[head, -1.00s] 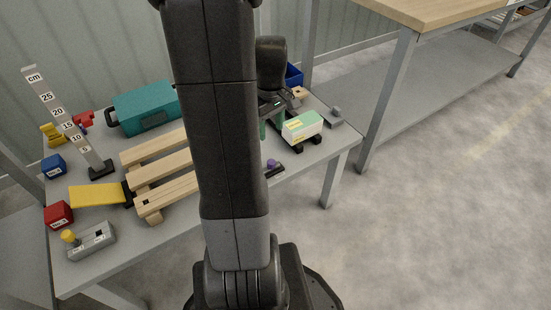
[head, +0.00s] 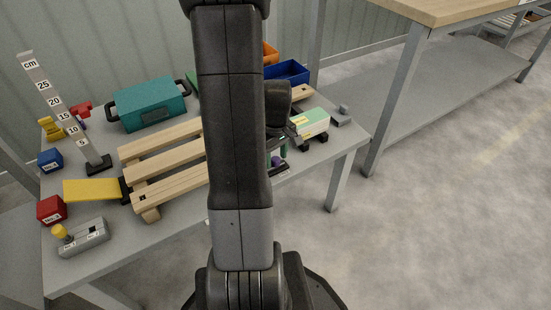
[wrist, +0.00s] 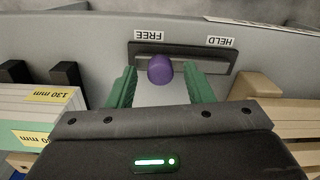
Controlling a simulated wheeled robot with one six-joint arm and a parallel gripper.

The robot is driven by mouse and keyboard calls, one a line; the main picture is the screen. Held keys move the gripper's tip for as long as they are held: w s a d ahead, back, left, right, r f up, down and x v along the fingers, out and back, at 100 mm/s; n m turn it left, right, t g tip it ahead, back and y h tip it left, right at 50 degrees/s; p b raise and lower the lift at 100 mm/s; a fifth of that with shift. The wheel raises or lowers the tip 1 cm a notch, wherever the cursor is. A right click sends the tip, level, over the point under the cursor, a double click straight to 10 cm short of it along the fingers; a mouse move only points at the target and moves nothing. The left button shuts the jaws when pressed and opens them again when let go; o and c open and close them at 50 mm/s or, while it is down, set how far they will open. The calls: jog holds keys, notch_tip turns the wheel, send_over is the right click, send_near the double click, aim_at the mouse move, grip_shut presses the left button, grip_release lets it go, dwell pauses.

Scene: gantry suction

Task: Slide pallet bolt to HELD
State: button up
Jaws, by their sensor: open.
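The pallet bolt has a purple knob (wrist: 160,70) in a dark slotted plate (wrist: 205,58) in the wrist view. The knob sits at the end by the FREE label (wrist: 149,35), and the HELD label (wrist: 220,41) is at the plate's other end. The labels appear upside down. My gripper (wrist: 159,82) is open, its two green fingers either side of the knob with gaps. In the head view the purple knob (head: 277,160) shows just right of my arm, which hides much of the plate and the gripper.
A wooden pallet (head: 165,165) lies left of my arm. A labelled block (head: 311,122) on black supports stands at the right. A teal case (head: 149,103), a ruler stand (head: 65,110), a joystick box (head: 84,237) and a blue bin (head: 287,72) share the table.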

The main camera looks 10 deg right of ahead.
jog(key=shift+f, duration=0.15)
grip_shut()
jog(key=shift+s+a, duration=0.3)
jog(key=shift+a, duration=0.45)
jog(key=shift+s+a, duration=0.3)
jog(key=shift+a, duration=0.5)
jog(key=shift+s+a, duration=0.3)
jog(key=shift+a, duration=0.45)
grip_release()
jog(key=shift+a, duration=0.15)
notch_tip(320, 180, up, 14)
jog(key=p, duration=0.5)
jog(key=shift+f, duration=0.15)
